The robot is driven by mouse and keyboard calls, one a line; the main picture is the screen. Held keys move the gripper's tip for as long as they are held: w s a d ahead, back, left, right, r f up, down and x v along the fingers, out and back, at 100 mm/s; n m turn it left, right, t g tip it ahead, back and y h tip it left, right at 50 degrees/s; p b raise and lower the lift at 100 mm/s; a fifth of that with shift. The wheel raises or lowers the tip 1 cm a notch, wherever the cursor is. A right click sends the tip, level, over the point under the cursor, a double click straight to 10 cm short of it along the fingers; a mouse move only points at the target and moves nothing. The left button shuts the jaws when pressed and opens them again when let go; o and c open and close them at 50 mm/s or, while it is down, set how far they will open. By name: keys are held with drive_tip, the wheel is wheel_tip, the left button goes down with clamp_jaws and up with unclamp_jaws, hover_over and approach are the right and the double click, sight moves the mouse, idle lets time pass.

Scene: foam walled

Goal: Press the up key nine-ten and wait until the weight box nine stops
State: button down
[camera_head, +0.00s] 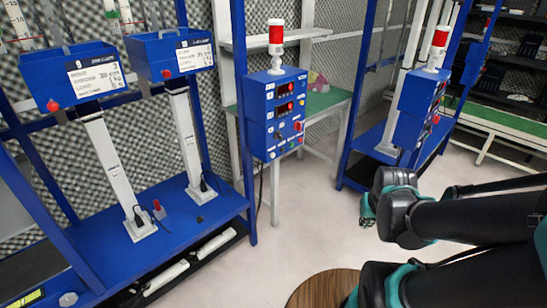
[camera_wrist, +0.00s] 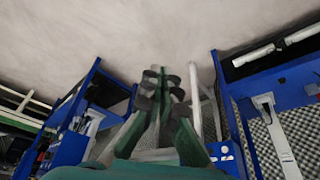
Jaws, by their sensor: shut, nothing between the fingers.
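Two blue weight boxes with white labels and red knobs, a left one (camera_head: 75,77) and a right one (camera_head: 172,54), stand on white posts in the left rack. I cannot read a nine on either. A second control box (camera_head: 420,108) is seen edge-on at the right. The key nine-ten cannot be made out. My gripper (camera_wrist: 162,80) is shut and empty over open floor in the wrist view, apart from any box. My arm reaches in from the right in the head view.
Red-and-white beacons (camera_head: 276,36) top the control boxes. A green-topped table (camera_head: 318,103) stands behind the centre box. The blue rack base (camera_head: 180,215) fills the left. A round wooden top (camera_head: 325,288) is at the bottom. The pale floor (camera_head: 300,225) between is clear.

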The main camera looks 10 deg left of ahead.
sight(273, 155)
drive_tip(key=w+a+f+n+t+y, duration=0.1)
drive_tip(key=w+a+f+y, duration=0.1)
drive_tip(key=w+a, duration=0.9)
drive_tip(key=w+a+f+t+y, duration=0.1)
drive_tip(key=w+a+y, duration=0.3)
drive_tip(key=w+a, duration=0.8)
drive_tip(key=w+f, duration=0.1)
drive_tip(key=w, duration=0.5)
drive_tip(key=shift+w+n, duration=0.2)
drive_tip(key=shift+n, duration=0.2)
drive_tip(key=shift+a, duration=0.1)
drive_tip(key=w+a, duration=0.5)
drive_tip(key=a, duration=0.1)
drive_tip(key=shift+w+a, duration=0.2)
drive_tip(key=shift+a, duration=0.15)
drive_tip(key=shift+w+a, duration=0.1)
drive_tip(key=shift+a, duration=0.05)
drive_tip(key=shift+w+a, duration=0.2)
